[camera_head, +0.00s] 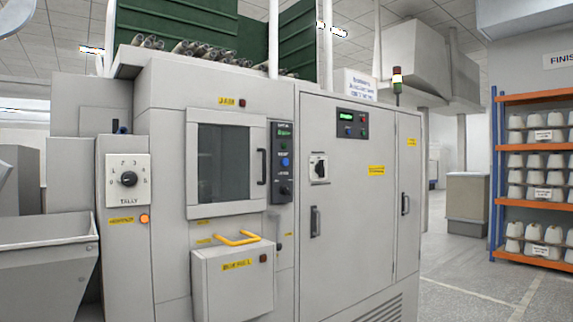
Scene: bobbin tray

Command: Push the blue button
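A round blue button (285,162) sits on the narrow dark control panel (282,188) to the right of the machine's window. A small green display and a green button are above it, and a dark knob is below it. A second, smaller dark panel (352,124) on the cabinet to the right has a green display and small coloured buttons, one of them bluish. Neither of my grippers is in view.
The grey machine (170,110) fills the middle, with a tally dial (128,179) at left and a box with a yellow handle (237,238) jutting out below the window. A metal trough (45,250) stands at left. Open floor and a bobbin shelf (540,95) are at right.

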